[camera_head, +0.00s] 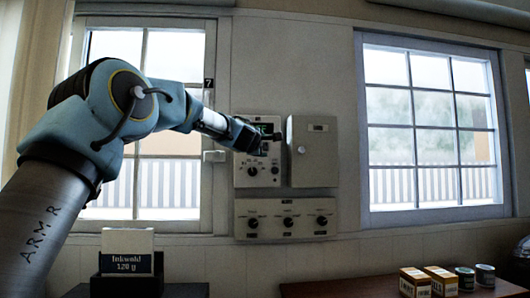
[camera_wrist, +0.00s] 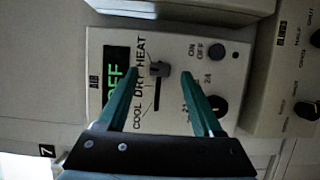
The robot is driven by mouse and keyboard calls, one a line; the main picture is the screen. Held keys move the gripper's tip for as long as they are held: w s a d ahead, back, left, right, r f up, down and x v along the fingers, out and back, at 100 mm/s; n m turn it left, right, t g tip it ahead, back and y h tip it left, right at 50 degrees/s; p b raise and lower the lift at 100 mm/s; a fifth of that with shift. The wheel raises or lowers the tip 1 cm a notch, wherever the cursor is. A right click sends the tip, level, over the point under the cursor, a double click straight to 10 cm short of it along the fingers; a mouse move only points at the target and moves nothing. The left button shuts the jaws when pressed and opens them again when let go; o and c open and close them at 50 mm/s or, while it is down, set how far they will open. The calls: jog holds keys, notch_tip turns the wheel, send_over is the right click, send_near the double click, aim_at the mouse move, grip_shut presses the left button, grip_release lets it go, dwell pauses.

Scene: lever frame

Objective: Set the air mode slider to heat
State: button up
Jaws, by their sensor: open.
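The air control panel (camera_head: 243,176) is a pale box on the wall; it also shows, turned sideways, in the wrist view (camera_wrist: 105,42). Its dark air mode slider knob (camera_wrist: 160,69) sits in a narrow slot beside the printed words COOL, DRY and HEAT. The knob is toward the HEAT end, level with the space between DRY and HEAT, and bare slot shows on the COOL side. My gripper (camera_wrist: 160,73) is open, with one green finger on either side of the knob; contact cannot be told. In the head view my gripper (camera_head: 258,137) covers the slider.
A green display (camera_wrist: 116,75) reading OFF, partly covered, an ON/OFF button (camera_wrist: 217,52) and a dial (camera_wrist: 217,104) share the panel. A closed grey box (camera_head: 313,150) stands close right. A lower panel (camera_head: 285,218) has several knobs. Windows flank the panels.

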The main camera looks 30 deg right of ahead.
jog(key=b+v, duration=0.3)
jog(key=v, duration=0.5)
jog(key=shift+d, duration=0.1)
